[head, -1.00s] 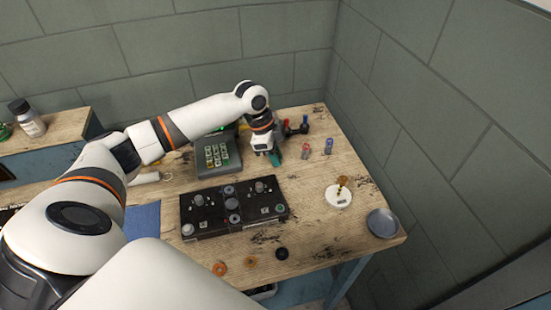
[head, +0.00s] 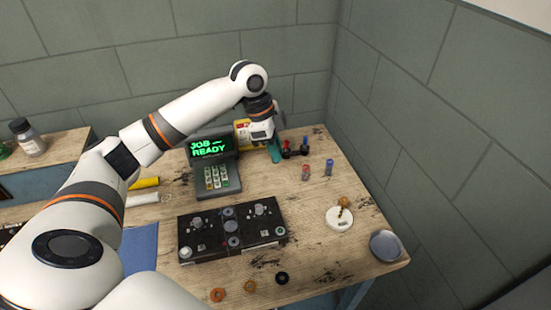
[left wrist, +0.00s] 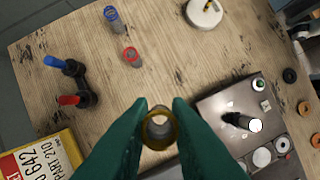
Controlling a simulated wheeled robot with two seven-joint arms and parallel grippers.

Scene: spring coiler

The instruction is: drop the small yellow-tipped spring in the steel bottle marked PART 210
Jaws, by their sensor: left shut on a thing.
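My left gripper (head: 275,153) has green fingers pointing down above the back of the bench. In the left wrist view its fingers (left wrist: 158,130) are shut on a small yellow-ringed spring (left wrist: 160,138), seen end-on. In the head view the spring is too small or hidden to make out. I cannot make out a steel bottle. My right gripper is not in view.
A red-ringed spring (head: 305,170) and a blue-ringed one (head: 329,167) stand apart on the bench. A black holder with red and blue tops (head: 293,152) is beside the gripper. A black fixture (head: 210,232), JOB READY terminal (head: 213,163), white round base (head: 340,218) and grey dish (head: 386,246) stand around.

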